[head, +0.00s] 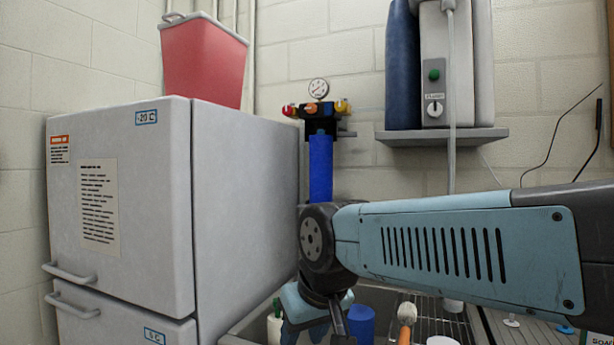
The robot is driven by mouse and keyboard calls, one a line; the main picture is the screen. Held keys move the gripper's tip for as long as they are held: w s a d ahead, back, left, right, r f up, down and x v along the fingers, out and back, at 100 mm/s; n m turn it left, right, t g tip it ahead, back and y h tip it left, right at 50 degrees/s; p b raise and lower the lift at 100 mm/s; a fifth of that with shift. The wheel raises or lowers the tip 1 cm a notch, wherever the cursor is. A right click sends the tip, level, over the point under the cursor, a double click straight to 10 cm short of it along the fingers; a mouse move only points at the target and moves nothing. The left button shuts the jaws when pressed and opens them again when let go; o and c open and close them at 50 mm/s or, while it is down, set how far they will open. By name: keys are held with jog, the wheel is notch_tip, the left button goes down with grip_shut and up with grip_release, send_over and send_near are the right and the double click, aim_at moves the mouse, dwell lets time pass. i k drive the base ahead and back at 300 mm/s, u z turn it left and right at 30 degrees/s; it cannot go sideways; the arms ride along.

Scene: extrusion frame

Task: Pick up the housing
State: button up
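A blue cylinder (361,323), possibly the housing, stands low in the sink area, just right of my arm's end. Only its upper part shows above the frame's bottom edge. Another blue cylinder (320,168) hangs upright under the gauge and valve block on the back wall; I cannot tell for sure which one is the housing. My arm reaches in from the right and bends down at its dark joint. My gripper (340,338) is at the bottom edge, left of the low blue cylinder, mostly cut off. Its fingers and any contact are hidden.
A grey fridge-freezer (120,210) with a red bin (203,62) on top fills the left. A sink (250,322) and wire rack (435,318) lie below, with an orange-handled brush (406,316). A wall shelf (440,136) holds a grey unit and dark blue cylinder.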

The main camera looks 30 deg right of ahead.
aim_at(320, 147)
jog(key=u, duration=0.4)
jog(key=i, duration=1)
jog(key=z, duration=0.45)
